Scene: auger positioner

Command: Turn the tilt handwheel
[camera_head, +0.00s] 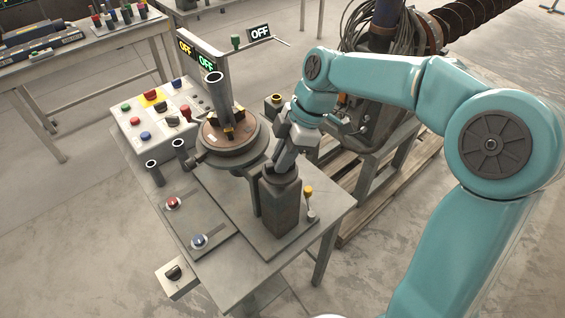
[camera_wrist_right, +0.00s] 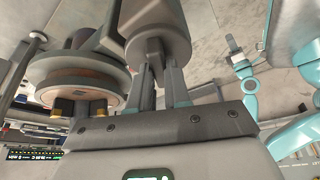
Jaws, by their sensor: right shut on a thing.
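My right gripper (camera_head: 284,160) reaches in from the right and points down at the top of a dark grey post (camera_head: 281,204) on the bench. In the right wrist view its two fingers (camera_wrist_right: 163,78) are closed on a dark grey rounded part (camera_wrist_right: 158,48), which I take to be the tilt handwheel. The fingers and wrist hide most of that part in the head view. Beside it, to the left, is the positioner's round brown turntable (camera_head: 216,139), which also shows in the right wrist view (camera_wrist_right: 75,80). My left gripper is not in view.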

